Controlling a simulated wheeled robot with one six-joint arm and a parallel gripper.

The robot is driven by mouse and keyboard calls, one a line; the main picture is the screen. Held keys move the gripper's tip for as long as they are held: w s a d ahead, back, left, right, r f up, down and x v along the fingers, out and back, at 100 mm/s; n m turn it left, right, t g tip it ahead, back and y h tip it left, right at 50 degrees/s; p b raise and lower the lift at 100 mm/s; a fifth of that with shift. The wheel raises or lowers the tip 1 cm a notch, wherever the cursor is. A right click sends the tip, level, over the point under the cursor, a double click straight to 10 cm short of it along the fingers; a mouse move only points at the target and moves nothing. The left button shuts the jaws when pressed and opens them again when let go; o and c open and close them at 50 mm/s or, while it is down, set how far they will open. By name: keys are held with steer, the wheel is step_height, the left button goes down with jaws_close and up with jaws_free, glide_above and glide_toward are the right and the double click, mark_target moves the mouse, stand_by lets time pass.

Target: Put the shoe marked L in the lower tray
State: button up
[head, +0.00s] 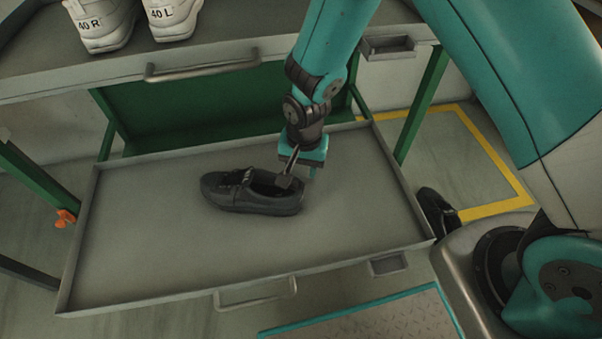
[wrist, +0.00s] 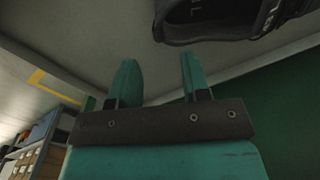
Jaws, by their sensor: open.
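A black shoe (head: 250,194) lies upright on the lower tray (head: 150,245), toe to the left. In the wrist view, the black shoe (wrist: 220,20) fills the top edge, with a light mark inside that looks like an L. My gripper (head: 288,172) is over the shoe's heel end. In the wrist view, my gripper (wrist: 161,70) has its fingers apart with nothing between them, and the shoe lies beyond the tips. I cannot tell whether a finger touches the shoe. White shoes marked 40 R (head: 100,20) and 40 L (head: 173,15) stand on the upper tray (head: 70,55).
Another dark shoe (head: 437,212) is on the floor right of the lower tray, beside my base. The upper tray has a front handle (head: 205,70) and overhangs the lower tray's back. The lower tray is bare left and right of the black shoe. Green posts (head: 422,105) stand at the sides.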

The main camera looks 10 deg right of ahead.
step_height(320, 180, up, 2)
steer(key=s+d+r+n+y, duration=0.1)
steer(key=s+r+n, duration=0.2)
steer(key=r, duration=0.6)
steer(key=s+r+n+y, duration=0.1)
steer(key=s+r+n, duration=0.15)
steer(key=r, duration=0.65)
steer(key=s+d+r+n+y, duration=0.1)
steer(key=s+d+r+n, duration=0.2)
steer(key=s+r+n, duration=0.3)
steer(key=s+r, duration=0.4)
steer(key=s, duration=0.3)
steer(key=shift+s+r+y, duration=0.15)
steer(key=shift+y, duration=0.15)
